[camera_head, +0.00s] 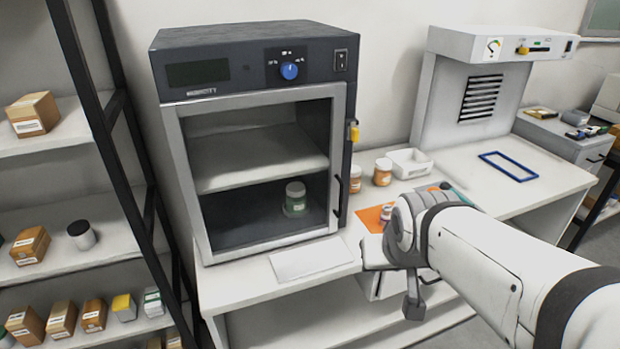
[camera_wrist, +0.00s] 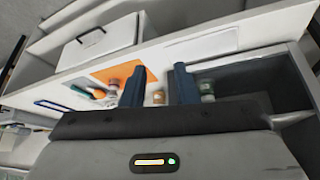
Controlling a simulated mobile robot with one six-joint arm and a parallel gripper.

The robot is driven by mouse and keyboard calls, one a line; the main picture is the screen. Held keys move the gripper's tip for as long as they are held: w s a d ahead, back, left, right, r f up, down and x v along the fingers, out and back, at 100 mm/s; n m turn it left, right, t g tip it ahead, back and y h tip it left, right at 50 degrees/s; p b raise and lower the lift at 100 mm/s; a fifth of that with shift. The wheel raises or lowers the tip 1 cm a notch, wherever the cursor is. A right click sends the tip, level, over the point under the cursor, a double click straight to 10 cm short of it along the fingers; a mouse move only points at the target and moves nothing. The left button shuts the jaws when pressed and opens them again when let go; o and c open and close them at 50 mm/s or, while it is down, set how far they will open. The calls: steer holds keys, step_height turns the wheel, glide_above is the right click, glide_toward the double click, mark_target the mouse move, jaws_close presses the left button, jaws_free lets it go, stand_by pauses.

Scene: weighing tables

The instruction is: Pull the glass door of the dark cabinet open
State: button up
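The dark cabinet (camera_head: 245,45) stands on the white table, with a dark control panel on top. Its glass door (camera_head: 172,170) has a light grey frame and looks closed. A dark vertical handle (camera_head: 338,200) is on the door's right side. A green-labelled jar (camera_head: 295,198) shows behind the glass; a similar jar also shows in the wrist view (camera_wrist: 206,90). My gripper (camera_wrist: 158,84) is open, its two dark blue fingers apart with nothing held between them. In the head view my wrist is in front of the table, right of and apart from the handle; the fingers are hidden there.
Orange-brown jars (camera_head: 382,172) and a white bin (camera_head: 410,163) stand right of the cabinet. An orange mat (camera_head: 372,218) lies near my wrist. A white plate (camera_head: 311,259) lies before the door. A dark-framed shelf (camera_head: 88,95) is at left.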

steer(key=w+f+t+b, duration=0.1)
steer(key=w+f+b, duration=0.1)
steer(key=w, duration=0.2)
steer(key=w+f+t+b, duration=0.2)
steer(key=w+b, duration=0.1)
steer(key=w, duration=0.1)
steer(key=w+f+t+b, duration=0.2)
steer(key=w, duration=0.1)
steer(key=shift+w+a+f, duration=0.15)
steer(key=shift+w, duration=0.25)
steer(key=shift+c, duration=0.3)
steer(key=n+t+y+b, duration=0.1)
steer(key=t+y+b, duration=0.1)
steer(key=t+b, duration=0.55)
glide_toward(342, 198)
steer(key=w+g+b, duration=0.1)
steer(key=w+b, duration=0.1)
steer(key=shift+t, duration=0.35)
steer(key=w, duration=0.5)
steer(key=w+a, duration=0.1)
steer(key=w, duration=0.2)
steer(key=shift+w+a, duration=0.1)
steer(key=shift+w, duration=0.15)
jaws_close()
